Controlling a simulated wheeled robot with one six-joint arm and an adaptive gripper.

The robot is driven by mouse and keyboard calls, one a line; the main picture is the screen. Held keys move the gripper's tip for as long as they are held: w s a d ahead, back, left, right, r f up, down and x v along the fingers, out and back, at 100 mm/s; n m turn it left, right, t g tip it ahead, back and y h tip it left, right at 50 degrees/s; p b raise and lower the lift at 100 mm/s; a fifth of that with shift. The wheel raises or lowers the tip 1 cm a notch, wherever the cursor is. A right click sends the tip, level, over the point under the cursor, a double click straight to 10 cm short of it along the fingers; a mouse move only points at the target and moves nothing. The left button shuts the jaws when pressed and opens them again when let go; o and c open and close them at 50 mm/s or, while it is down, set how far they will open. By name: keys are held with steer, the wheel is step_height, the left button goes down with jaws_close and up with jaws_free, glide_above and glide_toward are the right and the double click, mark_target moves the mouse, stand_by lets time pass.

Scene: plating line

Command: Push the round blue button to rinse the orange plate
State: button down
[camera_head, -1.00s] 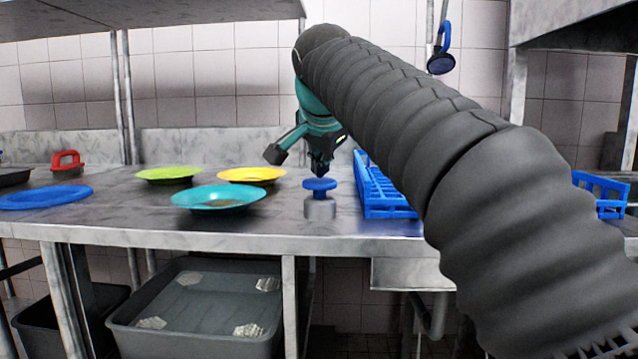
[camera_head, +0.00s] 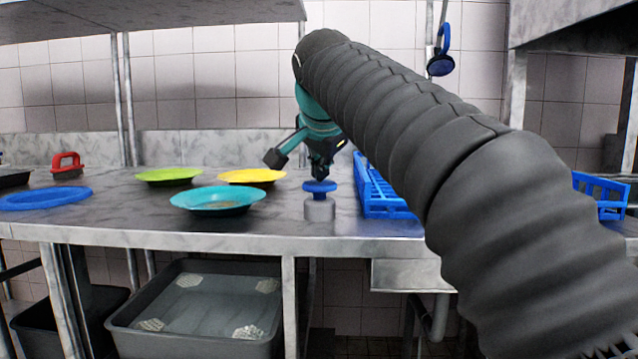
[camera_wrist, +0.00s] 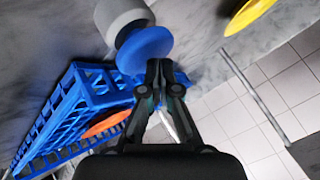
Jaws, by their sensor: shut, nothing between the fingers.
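The round blue button (camera_head: 320,187) sits on a short grey cylinder (camera_head: 319,209) near the counter's front edge. In the wrist view the blue button (camera_wrist: 147,50) shows just beyond my fingertips. My gripper (camera_head: 320,177) points down over the button, its fingers shut and empty. The fingertips (camera_wrist: 162,66) are at the button's top; whether they touch or press it I cannot tell. The orange plate (camera_wrist: 106,125) shows partly in the wrist view, standing in the blue rack (camera_wrist: 92,98). In the head view the plate is hidden behind my arm.
A teal plate (camera_head: 217,198), a yellow plate (camera_head: 252,175) and a green plate (camera_head: 168,175) lie left of the button. The blue rack (camera_head: 375,195) stands close on its right. A blue sprayer (camera_head: 440,63) hangs at the back. A grey tub (camera_head: 195,335) sits below.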

mark_target(321, 183)
steer(key=shift+f+b, duration=0.35)
steer(key=shift+f, duration=0.2)
stand_by(0.4)
steer(key=shift+r+p, duration=1.25)
step_height(321, 183, up, 5)
steer(key=p, duration=0.5)
steer(key=shift+r, duration=0.1)
steer(key=shift+a, duration=0.1)
stand_by(0.3)
